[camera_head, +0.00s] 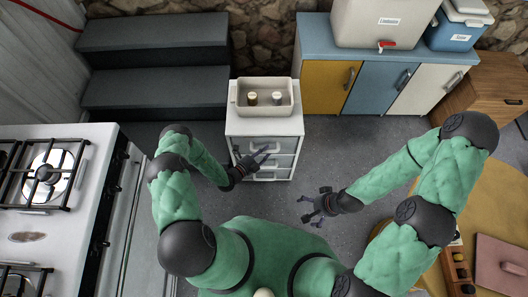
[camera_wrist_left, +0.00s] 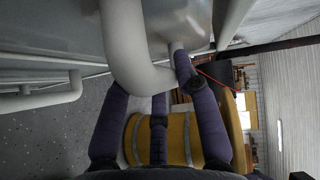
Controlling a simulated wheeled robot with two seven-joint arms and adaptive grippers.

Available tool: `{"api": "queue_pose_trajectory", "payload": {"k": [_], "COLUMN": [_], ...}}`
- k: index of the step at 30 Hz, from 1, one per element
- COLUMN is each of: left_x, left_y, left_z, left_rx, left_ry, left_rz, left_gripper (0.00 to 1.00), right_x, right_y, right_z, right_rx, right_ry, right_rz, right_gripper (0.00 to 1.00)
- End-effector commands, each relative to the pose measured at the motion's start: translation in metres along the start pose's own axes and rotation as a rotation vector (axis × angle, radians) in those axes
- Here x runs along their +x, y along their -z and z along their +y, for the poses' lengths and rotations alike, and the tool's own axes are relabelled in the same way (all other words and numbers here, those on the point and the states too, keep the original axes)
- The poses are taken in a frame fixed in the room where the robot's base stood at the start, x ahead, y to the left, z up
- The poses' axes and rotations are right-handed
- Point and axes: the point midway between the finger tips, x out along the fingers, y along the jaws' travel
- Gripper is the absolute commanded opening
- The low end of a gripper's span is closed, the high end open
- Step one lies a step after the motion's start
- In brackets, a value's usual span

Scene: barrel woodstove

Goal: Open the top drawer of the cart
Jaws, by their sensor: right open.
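The white cart (camera_head: 235,122) stands at the centre of the head view, with its drawers facing me and a beige basin (camera_head: 265,97) on top. The top drawer (camera_head: 240,146) looks closed. My left gripper (camera_head: 262,156) is at the upper part of the cart's front. In the left wrist view a thick pale handle (camera_wrist_left: 126,45) curves in front of and between the dark purple fingers of the left gripper (camera_wrist_left: 150,75). One fingertip is close against the handle and another is partly hidden behind it; I cannot tell whether they grip. My right gripper (camera_head: 318,204) is open and empty, right of the cart.
A white stove (camera_head: 85,225) stands at the left, and dark steps (camera_head: 155,60) are behind it. Yellow, blue and white cabinets (camera_head: 375,87) line the back right. A brown table (camera_head: 495,215) is at the right. The grey floor right of the cart is free.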

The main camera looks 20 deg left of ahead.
Motion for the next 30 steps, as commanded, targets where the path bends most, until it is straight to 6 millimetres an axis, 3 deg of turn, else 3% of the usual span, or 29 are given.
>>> {"api": "queue_pose_trajectory", "payload": {"k": [2, 14, 30], "left_x": [0.000, -0.012, -0.088], "left_y": [0.000, 0.011, 0.087], "left_z": [0.000, 0.003, 0.025], "left_rx": [0.000, -0.005, -0.007], "left_ry": [0.000, -0.002, -0.001], "left_rz": [0.000, -0.002, -0.005], "left_gripper": [0.00, 0.00, 0.00], "right_x": [0.000, -0.002, -0.004], "right_y": [0.000, 0.000, 0.000], "right_z": [0.000, -0.001, -0.002], "right_rx": [0.000, 0.000, 0.000], "right_ry": [0.000, 0.000, 0.000], "right_rz": [0.000, 0.000, 0.000], "right_gripper": [1.00, 1.00, 1.00]}}
